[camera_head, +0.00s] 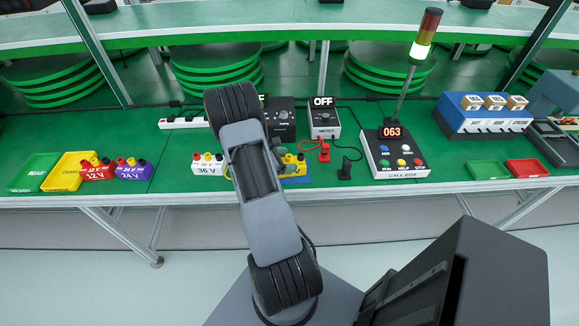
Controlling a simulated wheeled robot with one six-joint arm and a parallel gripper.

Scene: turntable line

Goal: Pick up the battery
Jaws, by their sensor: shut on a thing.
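A yellow battery (294,169) with coloured terminals stands at the front of the green bench, right of my forearm, with a blue part at its base. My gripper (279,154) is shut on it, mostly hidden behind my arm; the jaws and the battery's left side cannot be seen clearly. I cannot tell whether the battery is off the bench. Other batteries stand to the left: a white 36 V one (208,169), a purple 24 V one (134,173) and a red 12 V one (98,173).
Green (33,175) and yellow (64,176) trays lie at the far left. Two OFF boxes, one the meter-like box (324,122), stand behind. A red clip (323,152) and black clip (345,169) lie right of the battery. The call box (394,158) with its lamp pole stands further right.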

